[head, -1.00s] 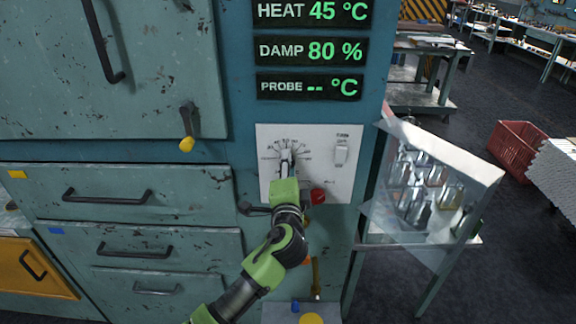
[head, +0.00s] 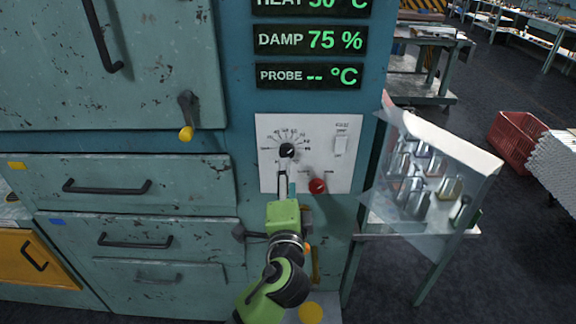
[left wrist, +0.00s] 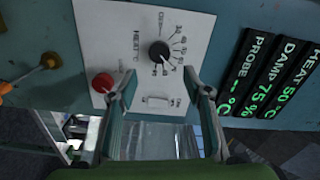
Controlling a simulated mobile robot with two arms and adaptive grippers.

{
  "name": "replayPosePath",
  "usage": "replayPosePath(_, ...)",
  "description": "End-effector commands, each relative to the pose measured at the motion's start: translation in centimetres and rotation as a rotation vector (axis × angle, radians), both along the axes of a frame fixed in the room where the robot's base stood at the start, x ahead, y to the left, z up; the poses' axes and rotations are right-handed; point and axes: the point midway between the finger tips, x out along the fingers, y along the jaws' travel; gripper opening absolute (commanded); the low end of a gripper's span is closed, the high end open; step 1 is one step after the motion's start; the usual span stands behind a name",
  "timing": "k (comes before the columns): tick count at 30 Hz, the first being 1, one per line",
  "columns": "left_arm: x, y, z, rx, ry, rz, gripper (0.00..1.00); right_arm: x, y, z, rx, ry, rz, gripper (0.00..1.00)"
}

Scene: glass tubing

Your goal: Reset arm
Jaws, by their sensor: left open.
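My left gripper (head: 283,180) is open and empty in front of the white control panel (head: 330,172), just below the black dial (head: 287,150). In the left wrist view its two fingers (left wrist: 160,86) are spread, with the dial (left wrist: 159,53) beyond the gap and apart from them. A red knob (head: 318,186) sits on the panel to the right of the gripper. My right gripper does not show.
A switch (head: 341,145) is on the panel. The damp display (head: 310,40) reads 75 % and the heat display 50 °C. At right are a clear-shielded rack of glassware (head: 430,178) and a red crate (head: 515,140). A yellow-tipped lever (head: 186,115) is at left.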

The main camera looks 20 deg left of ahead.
Motion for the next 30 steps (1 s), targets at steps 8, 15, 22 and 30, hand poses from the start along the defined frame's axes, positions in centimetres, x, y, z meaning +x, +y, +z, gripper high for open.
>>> replayPosePath(8,-2.3,-0.7,0.0,-0.001,0.0,0.0,0.45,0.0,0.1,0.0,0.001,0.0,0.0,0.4)
replayPosePath(15,-2.3,-0.7,0.0,0.0,0.0,0.0,0.45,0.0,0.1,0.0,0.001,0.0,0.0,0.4)
replayPosePath(22,-2.4,-0.5,-0.3,-0.011,0.008,0.004,0.45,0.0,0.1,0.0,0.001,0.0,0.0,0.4)
replayPosePath(30,-8.3,4.2,-10.6,-0.398,0.283,0.133,0.45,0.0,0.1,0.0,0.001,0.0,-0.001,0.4)
